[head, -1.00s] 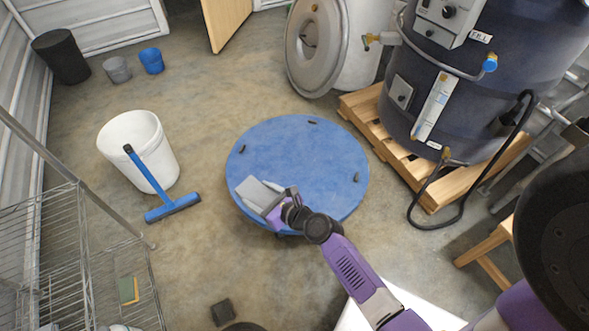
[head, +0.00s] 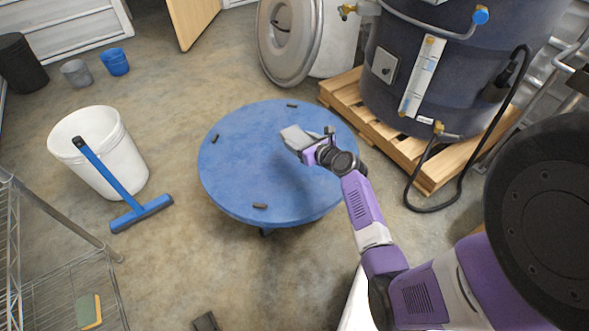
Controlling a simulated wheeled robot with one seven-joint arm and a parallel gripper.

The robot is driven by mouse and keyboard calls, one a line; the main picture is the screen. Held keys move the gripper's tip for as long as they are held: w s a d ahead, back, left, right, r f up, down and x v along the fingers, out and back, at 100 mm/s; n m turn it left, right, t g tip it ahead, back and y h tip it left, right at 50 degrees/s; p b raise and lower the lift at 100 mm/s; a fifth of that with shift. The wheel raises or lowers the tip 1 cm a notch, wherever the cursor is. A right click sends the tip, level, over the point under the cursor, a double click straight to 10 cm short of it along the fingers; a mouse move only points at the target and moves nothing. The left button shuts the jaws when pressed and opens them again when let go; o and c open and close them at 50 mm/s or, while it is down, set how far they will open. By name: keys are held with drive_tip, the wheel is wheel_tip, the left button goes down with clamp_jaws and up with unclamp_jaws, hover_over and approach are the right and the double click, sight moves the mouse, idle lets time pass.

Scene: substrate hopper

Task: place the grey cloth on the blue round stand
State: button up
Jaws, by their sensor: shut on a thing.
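The blue round stand (head: 245,170) sits on the floor in the middle of the head view, with small dark blocks near its rim. My gripper (head: 304,142) is over the right half of the stand's top. It is shut on the grey cloth (head: 296,136), a small flat grey piece that sticks out to the left of the fingers. I cannot tell whether the cloth touches the top. The fingertips are partly hidden by the cloth and the wrist.
A white bucket (head: 125,165) with a blue squeegee (head: 112,180) leaning on it stands left. A wire rack (head: 60,290) is at lower left. A dark tank (head: 400,75) on a wooden pallet (head: 350,108), with a black hose, stands at right.

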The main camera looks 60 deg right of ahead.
sight(299, 174)
wheel_tip(299, 174, down, 15)
drive_tip(key=b, duration=0.9)
drive_tip(key=shift+f+b, duration=0.2)
drive_tip(key=shift+b, duration=0.15)
drive_tip(key=o, duration=1.4)
